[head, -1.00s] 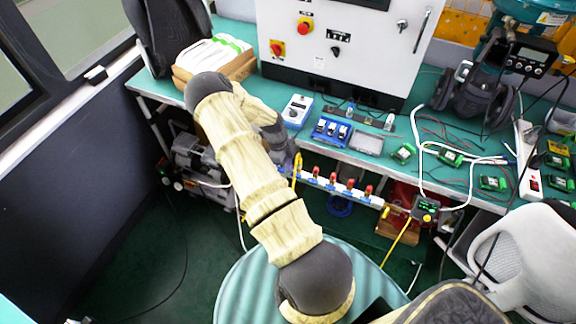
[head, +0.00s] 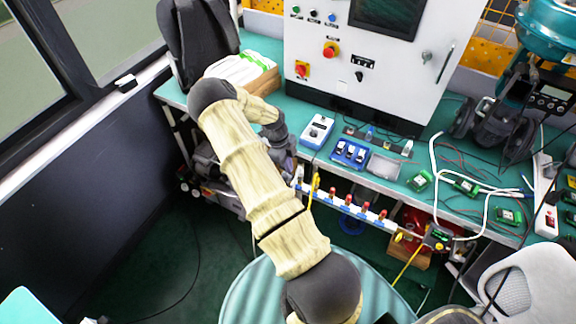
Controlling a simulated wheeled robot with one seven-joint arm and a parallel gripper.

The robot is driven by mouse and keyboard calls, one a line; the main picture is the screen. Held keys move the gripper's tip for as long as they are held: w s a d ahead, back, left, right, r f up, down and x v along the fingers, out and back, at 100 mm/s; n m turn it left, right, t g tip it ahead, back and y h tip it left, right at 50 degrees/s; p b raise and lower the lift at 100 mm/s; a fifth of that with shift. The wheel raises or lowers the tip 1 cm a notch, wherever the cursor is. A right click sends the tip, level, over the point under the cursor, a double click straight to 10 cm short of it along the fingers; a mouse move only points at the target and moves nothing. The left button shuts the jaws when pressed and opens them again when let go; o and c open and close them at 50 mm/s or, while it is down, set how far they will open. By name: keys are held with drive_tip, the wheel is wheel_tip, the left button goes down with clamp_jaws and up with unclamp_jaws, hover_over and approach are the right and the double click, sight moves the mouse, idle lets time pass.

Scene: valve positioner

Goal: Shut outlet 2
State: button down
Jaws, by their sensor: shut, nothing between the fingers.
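A white and blue outlet manifold (head: 341,208) runs along the front edge below the bench, with several red-handled valves (head: 349,201) on it. A yellow handle (head: 314,187) stands upright at its left end. The outlet numbers are too small to read, so I cannot tell which valve is outlet 2 or how far each is turned. My gripper (head: 294,172) is at the end of my arm, by the manifold's left end, just left of the yellow handle. It is small and partly hidden, and it looks shut and empty. I cannot tell whether it touches anything.
The green bench (head: 268,95) above carries a blue-white meter (head: 317,131), a blue switch box (head: 350,153) and green circuit boards (head: 466,186). A white control cabinet (head: 310,45) stands behind. A white chair (head: 520,285) is at lower right. The floor at left is mostly clear.

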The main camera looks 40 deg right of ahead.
drive_tip(key=s+a+r+n+t+y, duration=0.15)
drive_tip(key=s+a+r+n, duration=0.25)
drive_tip(key=a+r+n, duration=1.1)
drive_tip(key=s+a+r+n+t, duration=0.4)
drive_tip(key=s+a+r+n, duration=0.4)
drive_tip(key=n, duration=0.7)
wheel_tip(320, 180, up, 4)
drive_tip(key=shift+s+r+n, duration=0.1)
drive_tip(key=shift+s+n, duration=0.2)
drive_tip(key=shift+s, duration=0.9)
